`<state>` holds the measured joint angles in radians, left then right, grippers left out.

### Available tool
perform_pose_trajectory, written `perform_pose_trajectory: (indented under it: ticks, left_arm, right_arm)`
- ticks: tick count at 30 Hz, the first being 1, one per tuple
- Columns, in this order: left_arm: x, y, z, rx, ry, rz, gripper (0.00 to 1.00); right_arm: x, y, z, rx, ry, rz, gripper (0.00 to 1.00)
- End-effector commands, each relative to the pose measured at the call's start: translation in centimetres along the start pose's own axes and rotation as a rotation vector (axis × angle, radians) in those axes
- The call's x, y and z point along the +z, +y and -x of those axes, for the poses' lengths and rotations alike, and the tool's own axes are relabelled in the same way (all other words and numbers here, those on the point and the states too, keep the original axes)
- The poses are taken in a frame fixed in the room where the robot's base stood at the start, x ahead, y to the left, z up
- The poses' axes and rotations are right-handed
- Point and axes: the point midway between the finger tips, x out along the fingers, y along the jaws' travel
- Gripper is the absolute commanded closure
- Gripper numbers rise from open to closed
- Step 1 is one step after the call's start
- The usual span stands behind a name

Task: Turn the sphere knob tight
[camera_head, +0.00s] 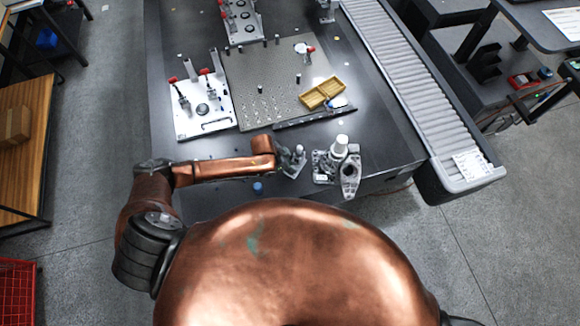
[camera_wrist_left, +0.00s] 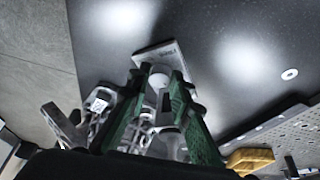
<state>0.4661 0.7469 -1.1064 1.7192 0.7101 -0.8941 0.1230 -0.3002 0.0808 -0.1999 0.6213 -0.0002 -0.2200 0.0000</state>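My left gripper (camera_head: 291,158) reaches in from the left at the front edge of the dark table, beside a metal fixture (camera_head: 325,168) with a pale upright cylinder (camera_head: 341,146). In the left wrist view, its two green-sided fingers (camera_wrist_left: 160,78) stand on either side of a small pale ball (camera_wrist_left: 158,82), which looks like the sphere knob. A grey plate (camera_wrist_left: 166,56) with small print lies beyond the ball. Whether the fingers press on the ball is too small and dark to tell. The fingers partly hide what is below it. My right gripper is not in view.
A perforated plate (camera_head: 275,72) with a yellow tray (camera_head: 322,93) lies behind the fixture. A white clamp plate (camera_head: 201,110) with red-tipped handles stands to its left. A small blue object (camera_head: 258,188) sits near the front edge. A roller conveyor (camera_head: 415,80) runs along the right.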

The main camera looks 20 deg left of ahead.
Motion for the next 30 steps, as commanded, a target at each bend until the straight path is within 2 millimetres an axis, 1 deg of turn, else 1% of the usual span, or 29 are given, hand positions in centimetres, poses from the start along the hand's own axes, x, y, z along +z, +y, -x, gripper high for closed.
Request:
perform_pose_trajectory:
  ticks: [1,3,7,8,13,16,20,24,30]
  left_arm:
    - [0.0,0.0,0.0,0.000,0.000,0.000,0.86]
    - [0.0,0.0,0.0,0.000,0.000,0.000,0.90]
    - [0.0,0.0,0.0,0.000,0.000,0.000,0.99]
    - [0.0,0.0,0.0,0.000,0.000,0.000,1.00]
    - [0.0,-0.1,0.0,0.002,-0.001,-0.007,1.00]
    - [0.0,-0.2,0.1,0.017,-0.003,-0.046,1.00]
    - [-0.1,-0.4,0.1,0.058,-0.001,-0.147,1.00]
    - [0.0,-0.6,-0.1,0.106,-0.002,-0.264,1.00]
    - [-0.1,-0.6,-0.1,0.150,-0.001,-0.367,1.00]
  right_arm:
    - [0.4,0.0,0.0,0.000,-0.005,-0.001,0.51]
    - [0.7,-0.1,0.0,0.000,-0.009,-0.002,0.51]
    - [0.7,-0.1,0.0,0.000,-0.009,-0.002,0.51]
    - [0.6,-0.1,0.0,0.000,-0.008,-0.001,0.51]
    - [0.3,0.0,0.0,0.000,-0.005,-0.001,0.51]
    - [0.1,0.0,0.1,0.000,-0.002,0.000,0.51]
    - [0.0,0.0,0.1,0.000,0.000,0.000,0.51]
    - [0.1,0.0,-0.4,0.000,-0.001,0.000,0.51]
    - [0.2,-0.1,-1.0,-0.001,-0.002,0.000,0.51]
